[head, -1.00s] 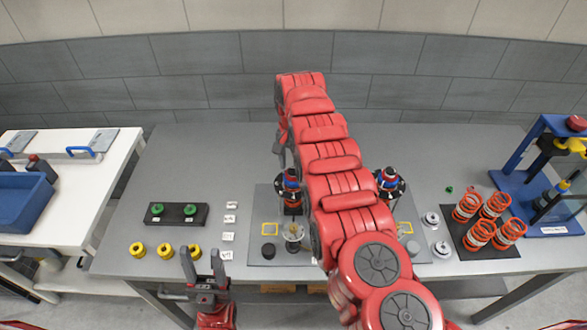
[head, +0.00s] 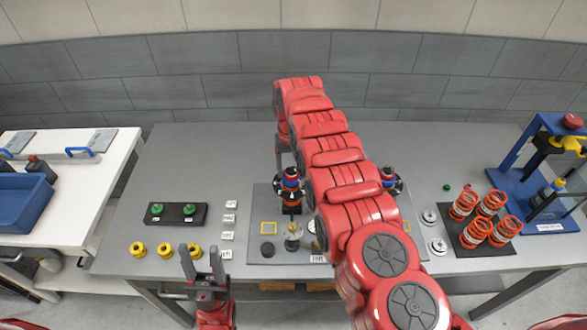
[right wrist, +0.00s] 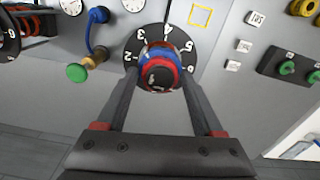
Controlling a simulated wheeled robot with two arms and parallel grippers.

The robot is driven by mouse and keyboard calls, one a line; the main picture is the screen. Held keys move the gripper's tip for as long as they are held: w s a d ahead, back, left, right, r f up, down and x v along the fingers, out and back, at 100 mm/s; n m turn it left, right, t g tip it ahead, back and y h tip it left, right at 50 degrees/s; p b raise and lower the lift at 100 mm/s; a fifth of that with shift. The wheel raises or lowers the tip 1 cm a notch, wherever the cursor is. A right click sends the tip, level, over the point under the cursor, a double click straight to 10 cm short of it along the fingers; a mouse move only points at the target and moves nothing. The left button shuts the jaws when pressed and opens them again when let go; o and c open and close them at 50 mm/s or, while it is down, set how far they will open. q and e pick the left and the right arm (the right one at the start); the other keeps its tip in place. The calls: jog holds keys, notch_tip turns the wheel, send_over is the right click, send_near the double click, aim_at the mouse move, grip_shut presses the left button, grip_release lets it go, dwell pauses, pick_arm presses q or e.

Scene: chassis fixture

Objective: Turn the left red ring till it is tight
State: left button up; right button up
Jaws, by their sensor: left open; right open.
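The left red ring (head: 291,172) sits with a blue ring at the top of the left upright unit, above a black numbered dial. In the right wrist view, the red ring (right wrist: 160,74) is seen from above, with the blue ring and the white-numbered dial (right wrist: 148,45) around it. My right gripper (right wrist: 160,68) is open, one finger on each side of the rings; I cannot tell whether the fingers touch them. In the head view my right arm mostly hides this gripper. My left gripper (head: 202,254) is open and empty, pointing up at the table's front edge.
A second unit with a red top (head: 388,174) stands right of my right arm. Orange springs (head: 478,233) and a blue press (head: 525,165) are at right.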

jog(key=shift+n, duration=0.7)
jog(key=n+b, duration=0.1)
jog(key=n, duration=0.1)
jog(key=n+b, duration=0.4)
jog(key=shift+f+n, duration=0.3)
jog(key=shift+n, duration=0.1)
jog(key=n, duration=0.2)
jog(key=shift+r+n+b, duration=0.2)
jog(key=shift+n+b, duration=0.1)
jog(key=shift+b, duration=0.1)
jog(key=shift+f+n+b, duration=0.15)
jog(key=shift+n+b, duration=0.5)
jog(key=shift+n, duration=0.25)
jog(key=shift+r+n, duration=0.2)
jog(key=shift+n, duration=1.2)
